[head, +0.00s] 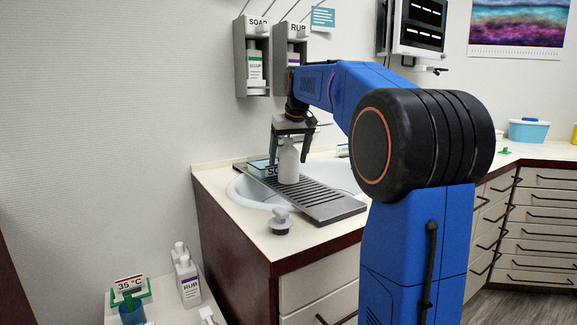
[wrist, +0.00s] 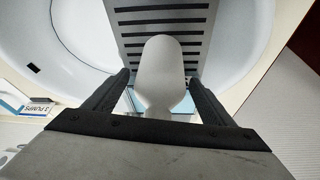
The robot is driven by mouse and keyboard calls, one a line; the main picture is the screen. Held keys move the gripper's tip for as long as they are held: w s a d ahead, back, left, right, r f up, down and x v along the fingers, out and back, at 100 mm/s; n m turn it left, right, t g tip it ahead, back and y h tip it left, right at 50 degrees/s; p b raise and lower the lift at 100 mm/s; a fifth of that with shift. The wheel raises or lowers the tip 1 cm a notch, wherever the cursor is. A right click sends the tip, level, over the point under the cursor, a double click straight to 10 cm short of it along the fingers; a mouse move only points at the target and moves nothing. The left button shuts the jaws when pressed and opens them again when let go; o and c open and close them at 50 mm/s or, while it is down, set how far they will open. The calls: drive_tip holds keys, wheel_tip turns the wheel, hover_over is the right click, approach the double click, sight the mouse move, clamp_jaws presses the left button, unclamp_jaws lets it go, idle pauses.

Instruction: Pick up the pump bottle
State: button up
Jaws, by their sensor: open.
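A white bottle (head: 289,166), which I take to be the pump bottle, stands upright on the dark slotted rack (head: 325,207) over the sink. My gripper (head: 289,150) is above it, pointing down, with its fingers on either side of the bottle's upper part. In the wrist view the bottle (wrist: 160,70) lies between the two open fingertips (wrist: 158,82), with a gap visible at each side. The gripper body hides the bottle's top, so I cannot see its pump head.
Wall holders hold a SOAP bottle (head: 255,65) and a RUB bottle (head: 294,57). The white sink (wrist: 75,45) surrounds the rack.

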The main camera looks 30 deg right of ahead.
drive_tip(key=c, duration=1.8)
drive_tip(key=shift+r, duration=0.1)
